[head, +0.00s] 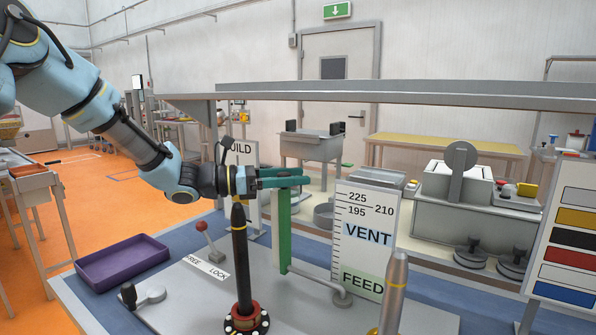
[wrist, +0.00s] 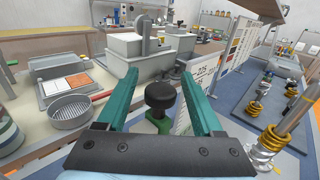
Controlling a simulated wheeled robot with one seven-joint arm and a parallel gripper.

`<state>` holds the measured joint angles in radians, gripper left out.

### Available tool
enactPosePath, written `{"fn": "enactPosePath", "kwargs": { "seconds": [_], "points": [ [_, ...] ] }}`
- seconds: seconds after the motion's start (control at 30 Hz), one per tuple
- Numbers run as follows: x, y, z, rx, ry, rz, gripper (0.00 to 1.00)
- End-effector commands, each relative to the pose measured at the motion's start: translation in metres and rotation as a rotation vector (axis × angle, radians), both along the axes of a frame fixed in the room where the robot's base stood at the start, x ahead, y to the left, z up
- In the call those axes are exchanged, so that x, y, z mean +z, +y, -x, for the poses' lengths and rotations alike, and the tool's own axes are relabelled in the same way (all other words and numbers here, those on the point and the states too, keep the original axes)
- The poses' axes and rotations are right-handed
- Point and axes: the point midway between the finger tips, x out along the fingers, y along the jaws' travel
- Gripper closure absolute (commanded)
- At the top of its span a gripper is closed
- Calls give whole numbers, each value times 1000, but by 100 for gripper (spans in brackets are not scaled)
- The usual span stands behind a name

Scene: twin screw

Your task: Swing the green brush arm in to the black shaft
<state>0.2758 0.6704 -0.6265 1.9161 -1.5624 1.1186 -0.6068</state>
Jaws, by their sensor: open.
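The green brush arm (head: 284,232) stands upright on a grey link at the plate, to the right of the black shaft (head: 240,255) and apart from it. The shaft is upright in a red and black collar. My gripper (head: 300,177) is at the top of the green arm, fingers level and pointing right. In the wrist view my open teal fingers (wrist: 160,74) are on either side of a black knob (wrist: 160,97), with green (wrist: 159,126) below it. Gaps show beside the knob. The head view hides the knob behind the fingers.
A silver shaft (head: 394,290) stands at front right. The VENT/FEED board (head: 365,240) is close to the right of the green arm. A red-knobbed lever (head: 210,242), a black-knobbed crank (head: 145,296) and a purple tray (head: 122,262) are to the left.

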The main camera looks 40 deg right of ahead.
Motion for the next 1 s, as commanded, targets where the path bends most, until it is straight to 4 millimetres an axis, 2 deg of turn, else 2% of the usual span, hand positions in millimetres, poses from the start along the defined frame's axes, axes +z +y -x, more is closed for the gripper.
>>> {"fn": "enactPosePath", "kwargs": {
  "seconds": [0.13, 0.43, 1.0],
  "points": [
    [0, -9, 5, -1, 0, 0, 32],
    [0, -10, 6, 0, 0, 0, 32],
    [0, -10, 6, 0, 0, 0, 96]
  ]
}}
